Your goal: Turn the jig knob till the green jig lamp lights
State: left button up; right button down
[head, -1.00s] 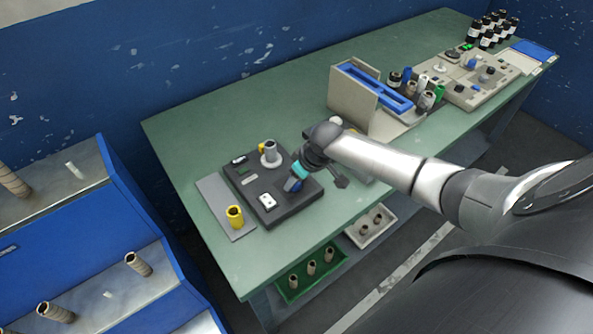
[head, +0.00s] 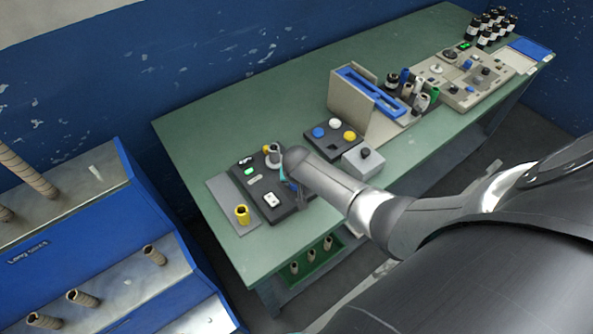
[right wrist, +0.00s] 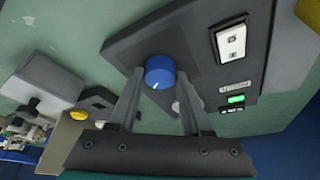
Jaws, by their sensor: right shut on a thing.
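The blue jig knob (right wrist: 160,72), with a white pointer mark, sits on the dark jig (right wrist: 190,35). My right gripper (right wrist: 159,82) is shut on the knob, one finger on each side, in the right wrist view. The green jig lamp (right wrist: 235,99) is lit on the same dark panel. In the head view the lamp (head: 249,171) also glows green on the jig (head: 272,210). There my right arm comes over the jig's right side, and the knob is mostly hidden behind the wrist. My left gripper is not in view.
A yellow cup (head: 242,215) stands on the grey plate left of the jig. A dark box with coloured buttons (head: 335,138) and a grey box with a black knob (head: 364,160) stand to the right. The green bench (head: 210,140) is clear behind the jig.

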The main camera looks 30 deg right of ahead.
jog(key=shift+m, duration=0.4)
jog(key=shift+c, duration=1.7)
grip_release()
jog(key=shift+s+a+r+p, duration=0.1)
jog(key=shift+s+r+p, duration=0.05)
jog(key=shift+r+p, duration=0.4)
jog(key=p+v, duration=0.4)
jog(key=v, duration=1)
jog(key=shift+a, duration=0.2)
